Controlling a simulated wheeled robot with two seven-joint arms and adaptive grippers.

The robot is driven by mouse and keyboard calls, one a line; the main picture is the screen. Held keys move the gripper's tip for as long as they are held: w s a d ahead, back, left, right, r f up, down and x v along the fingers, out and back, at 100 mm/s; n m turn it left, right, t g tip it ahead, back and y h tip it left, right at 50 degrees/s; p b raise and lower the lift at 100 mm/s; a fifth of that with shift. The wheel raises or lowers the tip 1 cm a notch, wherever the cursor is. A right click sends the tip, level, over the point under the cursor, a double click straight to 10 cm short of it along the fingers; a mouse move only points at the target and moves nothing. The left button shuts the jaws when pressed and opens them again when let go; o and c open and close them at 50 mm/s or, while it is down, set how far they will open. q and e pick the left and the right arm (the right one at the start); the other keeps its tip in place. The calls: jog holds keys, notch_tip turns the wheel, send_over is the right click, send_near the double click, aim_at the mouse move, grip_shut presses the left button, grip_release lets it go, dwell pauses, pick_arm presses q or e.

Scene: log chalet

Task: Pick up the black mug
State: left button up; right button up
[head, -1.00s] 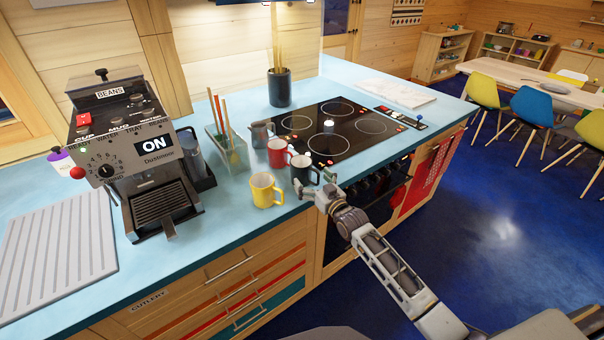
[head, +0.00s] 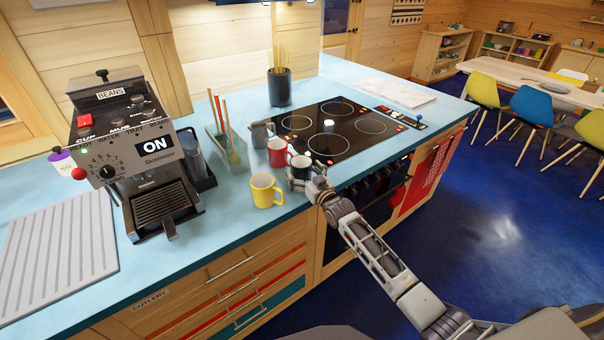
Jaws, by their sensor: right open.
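My left gripper is not in view.
A black cooktop (head: 345,130) lies right of the mugs. A coffee machine (head: 150,155) stands at the left.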

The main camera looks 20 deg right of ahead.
dwell(0.3)
jog(key=c, duration=1.3)
jog(key=shift+r, duration=0.2)
notch_tip(320, 180, up, 10)
jog(key=shift+f, duration=0.15)
